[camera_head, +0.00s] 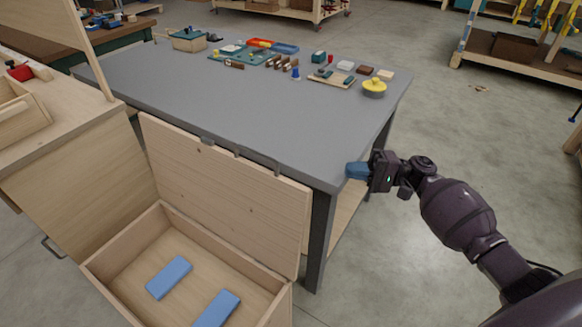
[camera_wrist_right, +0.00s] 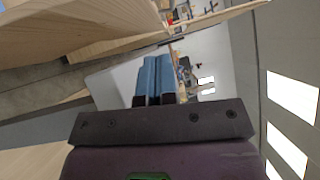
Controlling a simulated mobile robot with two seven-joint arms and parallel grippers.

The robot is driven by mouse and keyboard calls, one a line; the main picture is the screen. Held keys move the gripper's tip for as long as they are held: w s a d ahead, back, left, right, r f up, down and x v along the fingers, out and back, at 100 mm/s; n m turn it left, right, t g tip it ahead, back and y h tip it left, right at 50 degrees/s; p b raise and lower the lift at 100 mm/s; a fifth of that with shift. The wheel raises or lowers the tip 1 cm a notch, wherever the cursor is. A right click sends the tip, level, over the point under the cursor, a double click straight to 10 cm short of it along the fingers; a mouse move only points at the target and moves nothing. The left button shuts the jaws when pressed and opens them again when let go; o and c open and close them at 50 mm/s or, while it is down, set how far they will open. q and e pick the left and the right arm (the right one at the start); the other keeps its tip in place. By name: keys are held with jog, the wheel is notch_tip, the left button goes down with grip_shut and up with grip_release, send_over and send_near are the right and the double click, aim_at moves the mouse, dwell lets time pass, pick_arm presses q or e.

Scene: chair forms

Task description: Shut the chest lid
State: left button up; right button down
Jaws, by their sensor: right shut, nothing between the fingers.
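The wooden chest (camera_head: 180,232) stands at the lower middle in the head view, in front of the grey table. Its lid (camera_head: 225,180) is open and raised upright at the table side. Two blue blocks (camera_head: 169,277) lie inside on the chest floor. My right gripper (camera_head: 352,171) is shut and empty, with blue fingertips, beside the table's near right corner, to the right of the lid and apart from it. In the right wrist view its blue fingers (camera_wrist_right: 156,75) are together, with wooden boards above them. My left gripper is not in view.
A wooden bench (camera_head: 65,110) is at the left. Open floor (camera_head: 460,150) lies at the right.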

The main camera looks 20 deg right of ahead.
jog(key=x, duration=1.5)
jog(key=shift+p, duration=0.3)
